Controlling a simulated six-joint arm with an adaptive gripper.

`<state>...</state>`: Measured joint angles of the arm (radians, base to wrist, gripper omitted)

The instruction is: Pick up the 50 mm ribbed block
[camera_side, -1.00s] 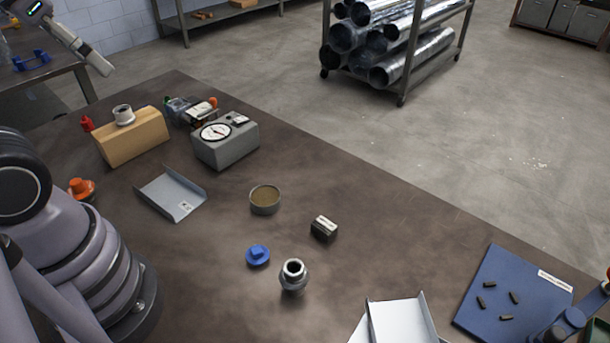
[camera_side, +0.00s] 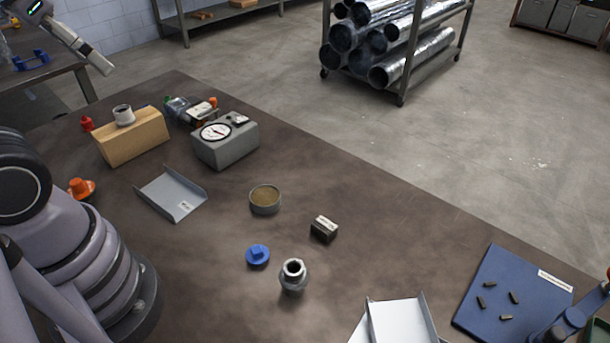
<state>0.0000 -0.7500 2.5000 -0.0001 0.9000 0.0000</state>
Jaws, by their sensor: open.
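A small dark block (camera_side: 324,229) with a pale top sits on the brown table near the middle of the side view. It looks like the ribbed block, but its ribs and its 50 mm size are too small to make out. It stands apart from its neighbours, with nothing on top of it.
Near the block are a round tin (camera_side: 265,200), a blue knobbed piece (camera_side: 257,255) and a metal fitting (camera_side: 293,275). A grey dial gauge box (camera_side: 226,148), tan block (camera_side: 133,137), grey channel (camera_side: 171,194), white channel (camera_side: 399,322) and blue mat (camera_side: 512,296) surround them. Table right of the block is clear.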

